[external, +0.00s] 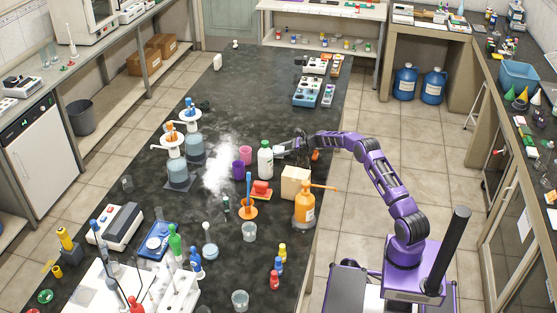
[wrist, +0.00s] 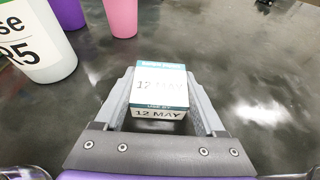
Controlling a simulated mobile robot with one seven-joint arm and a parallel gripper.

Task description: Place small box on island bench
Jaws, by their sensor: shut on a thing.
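The small box (wrist: 160,85) is white with a teal band and "12 MAY" printed on it. It sits between the two fingers of my gripper (wrist: 162,100) in the wrist view, and the gripper is shut on it. In the external view my gripper (external: 283,151) is over the right side of the dark island bench (external: 265,90), just right of a white bottle with a green cap (external: 265,160). The box is too small to make out there. The bench top (wrist: 240,75) shows around the box in the wrist view. I cannot tell whether the box touches it.
The white bottle also shows close on the left in the wrist view (wrist: 38,45), with a pink cup (wrist: 120,17) beyond. A purple cup (external: 245,154), a beige block (external: 295,182) and an orange bottle (external: 304,208) stand near. The bench beyond my gripper has clear room.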

